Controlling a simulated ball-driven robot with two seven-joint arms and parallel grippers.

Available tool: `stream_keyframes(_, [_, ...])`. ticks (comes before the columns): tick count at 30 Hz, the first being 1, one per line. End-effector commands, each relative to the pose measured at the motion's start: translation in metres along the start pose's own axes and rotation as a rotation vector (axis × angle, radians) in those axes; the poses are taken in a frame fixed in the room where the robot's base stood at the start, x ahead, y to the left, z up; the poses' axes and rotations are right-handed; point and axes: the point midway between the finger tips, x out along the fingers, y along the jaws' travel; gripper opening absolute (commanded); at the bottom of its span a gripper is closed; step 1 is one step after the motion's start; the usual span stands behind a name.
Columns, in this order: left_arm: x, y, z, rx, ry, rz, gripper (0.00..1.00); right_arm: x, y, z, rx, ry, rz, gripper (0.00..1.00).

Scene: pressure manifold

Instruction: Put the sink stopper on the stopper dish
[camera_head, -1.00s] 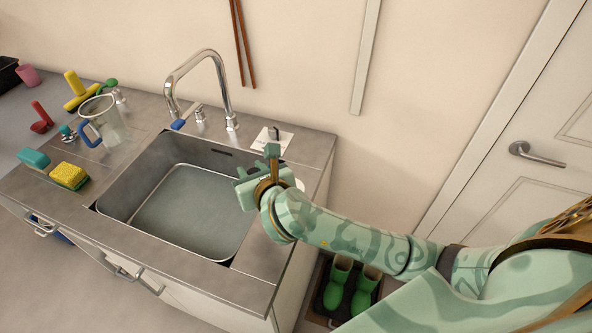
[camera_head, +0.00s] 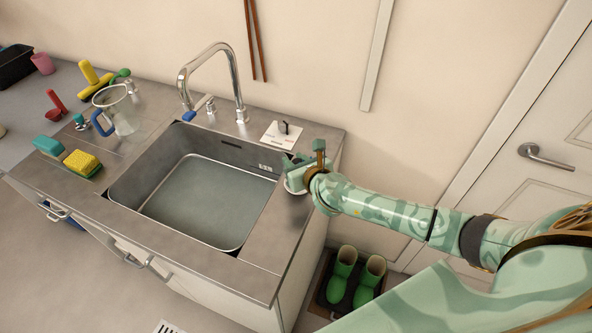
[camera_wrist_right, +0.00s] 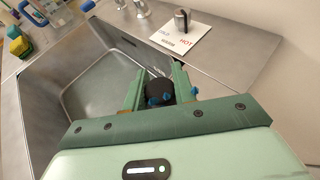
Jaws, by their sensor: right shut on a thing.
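My right gripper (camera_head: 294,162) is over the counter strip to the right of the sink. In the right wrist view its two green fingers (camera_wrist_right: 157,88) are closed on a dark round thing, which I take to be the sink stopper (camera_wrist_right: 158,90). The stopper cannot be made out in the head view. A white round rim, the stopper dish (camera_head: 294,187), shows just below the gripper in the head view; the gripper hides much of it. I cannot tell whether the stopper touches the dish. My left gripper is not in view.
The sink basin (camera_head: 205,200) lies left of the gripper, with a tall faucet (camera_head: 236,85) behind. A white card with a dark knob (camera_head: 282,134) is close behind the gripper. A clear jug (camera_head: 122,112) and sponges (camera_head: 82,163) stand on the left counter.

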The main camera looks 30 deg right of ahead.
Motion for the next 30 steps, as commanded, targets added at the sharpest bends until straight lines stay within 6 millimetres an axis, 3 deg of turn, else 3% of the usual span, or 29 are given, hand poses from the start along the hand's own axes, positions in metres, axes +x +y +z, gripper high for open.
stream_keyframes(3, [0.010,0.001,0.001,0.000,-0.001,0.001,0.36,0.009,-0.003,-0.022,-0.001,0.003,0.000,0.05])
stream_keyframes(6, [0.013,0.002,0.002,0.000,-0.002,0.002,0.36,0.013,-0.003,-0.031,-0.001,0.002,-0.001,0.05])
stream_keyframes(18, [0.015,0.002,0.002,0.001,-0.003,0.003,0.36,0.015,-0.002,-0.035,-0.001,0.001,0.000,0.05])
stream_keyframes(19, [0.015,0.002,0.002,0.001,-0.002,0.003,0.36,0.014,-0.002,-0.034,-0.001,0.001,0.000,0.35])
stream_keyframes(21, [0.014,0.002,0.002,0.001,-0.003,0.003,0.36,0.014,-0.002,-0.033,-0.001,0.001,0.000,0.49])
stream_keyframes(30, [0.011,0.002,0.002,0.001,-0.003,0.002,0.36,0.013,-0.003,-0.030,-0.002,0.000,0.000,0.49])
